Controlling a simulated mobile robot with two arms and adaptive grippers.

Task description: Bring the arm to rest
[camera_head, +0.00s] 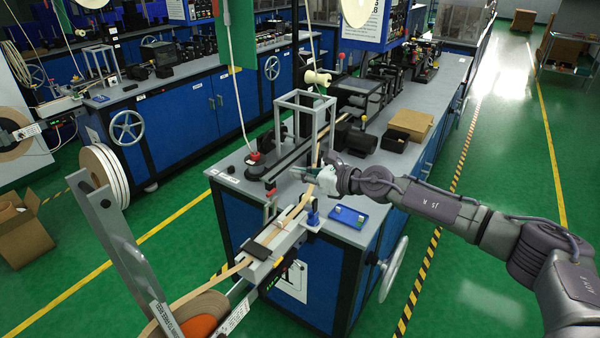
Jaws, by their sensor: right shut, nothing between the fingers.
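My right arm comes in from the right over the end of the blue machine bench (225,178). My right gripper (300,172) is shut and empty, pointing left above the tape feed track. It is close to the tan tape (290,215), but I cannot tell whether it touches it. The tape runs from the reel (200,318) at the bottom, through the guide block (262,252), up toward the frame. My left gripper is not in view.
A metal frame (305,95) stands just behind the gripper. A blue tray (348,216) and an open cardboard box (410,124) sit on the bench top. A handwheel (394,270) sticks out at the bench's right side. The green floor aisle at right is open.

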